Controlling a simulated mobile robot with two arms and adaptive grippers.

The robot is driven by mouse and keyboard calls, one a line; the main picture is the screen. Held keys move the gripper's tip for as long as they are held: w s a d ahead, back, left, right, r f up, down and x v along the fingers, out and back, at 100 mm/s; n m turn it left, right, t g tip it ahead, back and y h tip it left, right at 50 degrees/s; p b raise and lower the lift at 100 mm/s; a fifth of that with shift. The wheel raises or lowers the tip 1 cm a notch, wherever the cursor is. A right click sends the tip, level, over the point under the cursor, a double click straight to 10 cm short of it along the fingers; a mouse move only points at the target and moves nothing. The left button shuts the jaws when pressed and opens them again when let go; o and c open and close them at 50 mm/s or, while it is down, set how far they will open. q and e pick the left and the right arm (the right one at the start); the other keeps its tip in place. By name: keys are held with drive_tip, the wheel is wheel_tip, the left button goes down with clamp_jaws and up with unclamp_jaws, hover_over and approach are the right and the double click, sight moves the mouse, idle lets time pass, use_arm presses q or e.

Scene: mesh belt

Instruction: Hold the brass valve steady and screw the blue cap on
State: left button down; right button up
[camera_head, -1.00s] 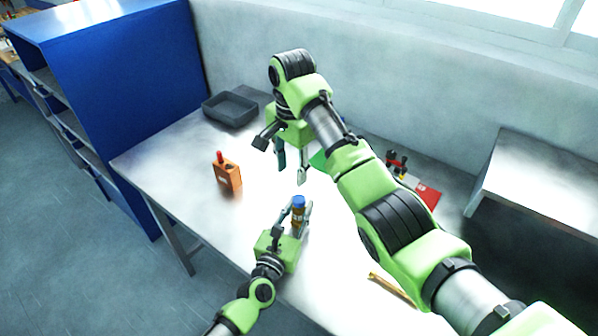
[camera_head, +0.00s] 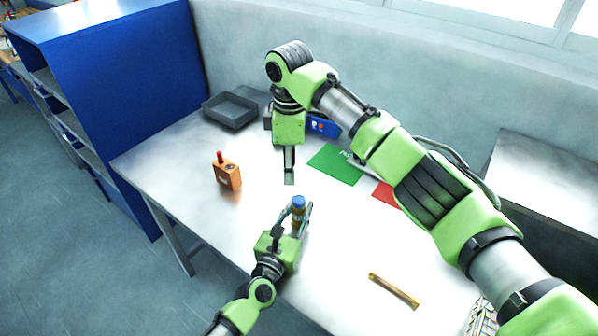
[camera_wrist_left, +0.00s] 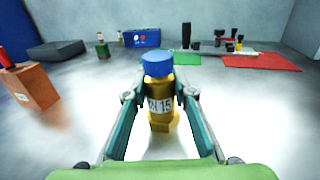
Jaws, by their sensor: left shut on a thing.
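The brass valve (camera_wrist_left: 160,115), with a white label, stands upright in the left wrist view. It shows in the head view (camera_head: 298,216) near the table's middle. The blue cap (camera_wrist_left: 157,64) sits on top of the valve, and also shows in the head view (camera_head: 298,201). How far it is threaded I cannot tell. My left gripper (camera_head: 303,220) is shut on the valve, one finger on each side. My right gripper (camera_head: 289,178) points down above and slightly left of the cap in the head view, apart from it. Its fingers overlap edge-on, hiding any gap.
An orange box with a red top (camera_head: 228,175) stands to the left. A dark tray (camera_head: 230,112) and a blue box (camera_head: 323,126) are at the back. Green (camera_head: 335,165) and red (camera_head: 386,194) mats lie to the right. A brass-coloured bar (camera_head: 394,290) lies at the front.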

sight(299, 199)
drive_tip(key=n, duration=0.4)
drive_tip(key=d+n, duration=0.1)
drive_tip(key=n, duration=0.1)
drive_tip(key=shift+s+d+f, duration=0.1)
drive_tip(key=shift+s+f, duration=0.15)
drive_tip(key=n, duration=0.3)
drive_tip(key=d+n, duration=0.1)
drive_tip(key=n, duration=0.1)
drive_tip(key=shift+s+f+g, duration=0.3)
drive_tip(key=shift+s+g, duration=0.05)
drive_tip(key=shift+g, duration=0.05)
drive_tip(key=shift+f, duration=4.05)
